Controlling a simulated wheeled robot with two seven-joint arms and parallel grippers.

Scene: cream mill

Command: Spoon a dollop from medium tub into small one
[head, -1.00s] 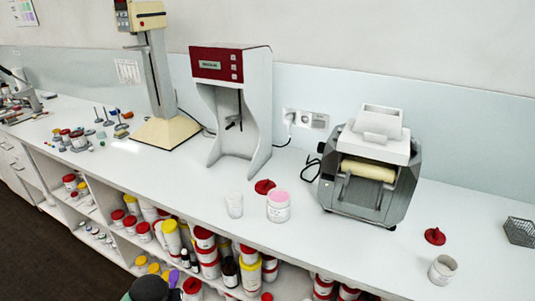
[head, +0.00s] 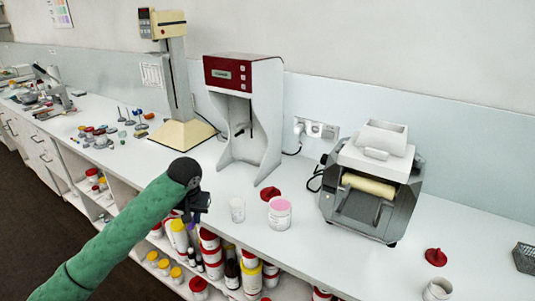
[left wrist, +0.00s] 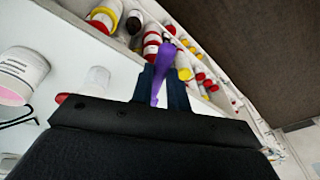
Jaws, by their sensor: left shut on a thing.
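My left gripper (head: 195,212) is shut on a purple spoon (left wrist: 161,72), which shows between its fingers in the left wrist view. The gripper is at the counter's front edge, left of the tubs. A white tub with pink contents (head: 280,213) stands open on the counter; it also shows at the left of the left wrist view (left wrist: 20,72). A pale cup (head: 237,209) stands just left of it. Another open white tub (head: 438,289) stands at the lower right, partly cut off. I cannot tell which is called medium or small. My right gripper is not in view.
A red lid (head: 270,194) lies behind the pink tub, another (head: 436,257) near the right tub. A grey roller mill (head: 372,185) and a red-topped mixer (head: 243,115) stand behind. Shelves below hold several tubs (head: 210,240). A wire basket (head: 525,257) is at right.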

